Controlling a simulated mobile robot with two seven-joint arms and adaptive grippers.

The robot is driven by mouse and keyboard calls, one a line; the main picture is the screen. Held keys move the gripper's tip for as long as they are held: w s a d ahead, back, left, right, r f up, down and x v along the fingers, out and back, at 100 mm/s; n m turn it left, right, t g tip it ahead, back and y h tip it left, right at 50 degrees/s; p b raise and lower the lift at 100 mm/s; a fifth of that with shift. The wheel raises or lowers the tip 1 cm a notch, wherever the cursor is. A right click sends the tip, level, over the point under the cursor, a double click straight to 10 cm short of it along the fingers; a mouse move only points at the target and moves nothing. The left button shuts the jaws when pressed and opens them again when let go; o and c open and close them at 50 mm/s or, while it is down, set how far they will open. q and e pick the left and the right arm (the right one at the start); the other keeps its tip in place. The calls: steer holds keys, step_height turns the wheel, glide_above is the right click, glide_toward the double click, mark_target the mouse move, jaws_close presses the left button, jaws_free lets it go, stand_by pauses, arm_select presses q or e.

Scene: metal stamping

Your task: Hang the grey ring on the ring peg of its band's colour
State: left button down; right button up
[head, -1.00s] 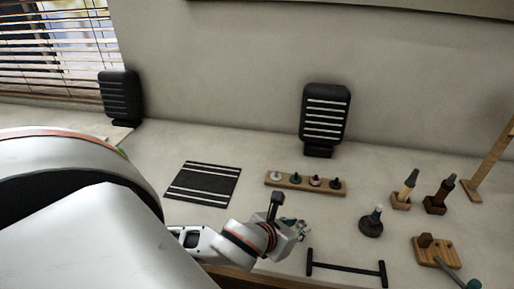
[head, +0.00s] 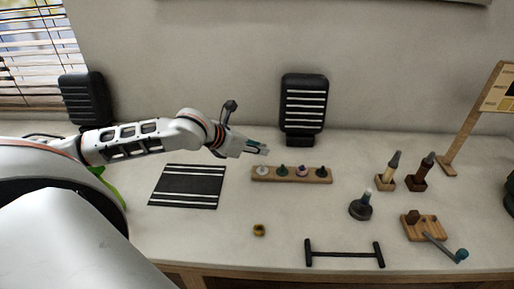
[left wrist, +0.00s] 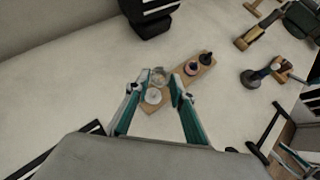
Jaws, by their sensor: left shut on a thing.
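The wooden peg strip (head: 257,175) lies on the bench in the head view, with a whitish peg (head: 262,170), a dark green peg (head: 283,171), a pink peg (head: 302,170) and a dark peg (head: 322,172). My left gripper (head: 266,151) is above and behind the strip's left end. In the left wrist view, a small grey round piece (left wrist: 157,76), seemingly the grey ring, shows between the fingertips. The gripper is shut on it. Its band colour is too small to tell. The whitish peg (left wrist: 152,96) shows just below it.
A small yellow-brown round piece (head: 259,230) sits near the front. A striped black mat (head: 187,187) lies left of the strip. A black bar stand (head: 344,254), a dark round-based tool (head: 361,207) and a wooden crank block (head: 423,229) stand right. A black slatted panel (head: 304,105) stands behind.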

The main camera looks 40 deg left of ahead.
mark_target(262, 168)
steer(key=shift+d, duration=0.1)
arm_select(q)
step_height(262, 168, down, 3)
steer(key=shift+r+b, duration=0.1)
steer(key=shift+b, duration=0.5)
steer(key=shift+f+b, duration=0.3)
steer(key=shift+f, duration=0.8)
arm_select(e)
steer(key=shift+w+a+r+t+y, duration=0.15)
steer(key=shift+w+a, duration=0.1)
steer(key=shift+a, duration=0.35)
steer(key=shift+w+a+r+t+y, duration=0.15)
steer(key=shift+w+a, duration=0.1)
steer(key=shift+a, duration=0.35)
arm_select(q)
steer(key=shift+r, duration=0.1)
arm_select(e)
steer(key=shift+d+r, duration=0.1)
steer(key=shift+r, duration=0.05)
arm_select(q)
steer(key=shift+p, duration=0.5)
arm_select(e)
steer(key=shift+d+r, duration=0.1)
steer(key=shift+r, duration=0.2)
steer(key=shift+r, duration=0.2)
